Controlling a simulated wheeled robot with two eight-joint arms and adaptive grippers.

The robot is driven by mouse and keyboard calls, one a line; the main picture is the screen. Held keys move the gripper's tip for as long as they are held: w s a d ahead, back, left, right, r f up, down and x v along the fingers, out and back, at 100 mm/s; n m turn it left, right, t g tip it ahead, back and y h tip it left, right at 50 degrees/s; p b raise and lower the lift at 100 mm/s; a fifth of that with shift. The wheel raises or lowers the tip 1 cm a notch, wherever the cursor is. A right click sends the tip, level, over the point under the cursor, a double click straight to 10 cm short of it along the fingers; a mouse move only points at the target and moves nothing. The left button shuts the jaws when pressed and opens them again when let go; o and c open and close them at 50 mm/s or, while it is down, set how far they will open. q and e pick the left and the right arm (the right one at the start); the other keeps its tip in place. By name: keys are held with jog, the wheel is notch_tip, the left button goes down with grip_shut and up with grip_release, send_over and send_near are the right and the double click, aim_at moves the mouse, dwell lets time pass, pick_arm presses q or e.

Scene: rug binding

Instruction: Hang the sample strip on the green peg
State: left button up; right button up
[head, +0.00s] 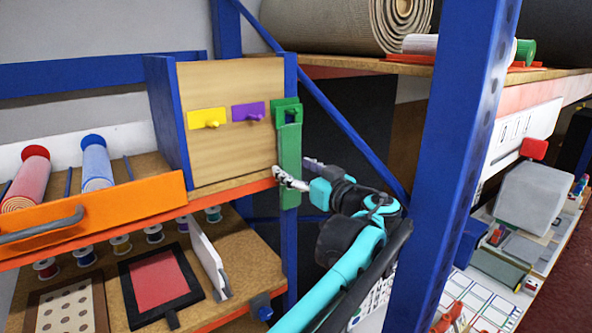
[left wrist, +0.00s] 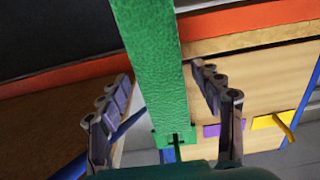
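The sample strip (head: 290,150) is long and green. It hangs upright at the right edge of the wooden peg panel (head: 228,150), its top end at the green peg (head: 289,112). I cannot tell for sure whether the peg passes through its hole. In the left wrist view the strip (left wrist: 155,50) runs between the fingers of my left gripper (left wrist: 163,72). These fingers are apart, with a gap visible on the left side of the strip. In the head view my left gripper (head: 300,172) is at the strip's lower half. My right gripper is not in view.
A yellow peg (head: 208,118) and a purple peg (head: 249,111) are on the panel to the left. A blue upright post (head: 455,150) stands right of my arm. An orange-edged shelf with rolls (head: 97,163) is at left, spools and frames below.

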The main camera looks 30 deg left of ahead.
pick_arm(q)
jog(key=shift+d, duration=0.1)
jog(key=v, duration=1.2)
jog(key=s+a+f+m+h+b, duration=0.15)
jog(key=f+b, duration=0.35)
jog(key=f, duration=0.6)
jog(key=s+a+f+m+g+h+b, duration=0.1)
jog(key=s+f+m+h+b, duration=0.3)
jog(key=f, duration=0.7)
jog(key=s+a+f+m+h+b, duration=0.1)
jog(key=f+h+b, duration=0.1)
jog(key=f+b, duration=0.7)
jog(key=s+d+f+m+h+b, duration=0.2)
jog(key=f+b, duration=0.3)
jog(key=f, duration=0.8)
jog(key=s+d+f+m+t+h+b, duration=0.1)
jog(key=s+d+f+h+b, duration=0.3)
jog(key=f, duration=0.9)
jog(key=s+d+f+m+h+b, duration=0.3)
jog(key=f+b, duration=0.5)
jog(key=f, duration=0.5)
jog(key=shift+d+m, duration=0.55)
jog(key=shift+d, duration=0.35)
jog(key=shift+s+f, duration=0.1)
jog(key=shift+s, duration=0.05)
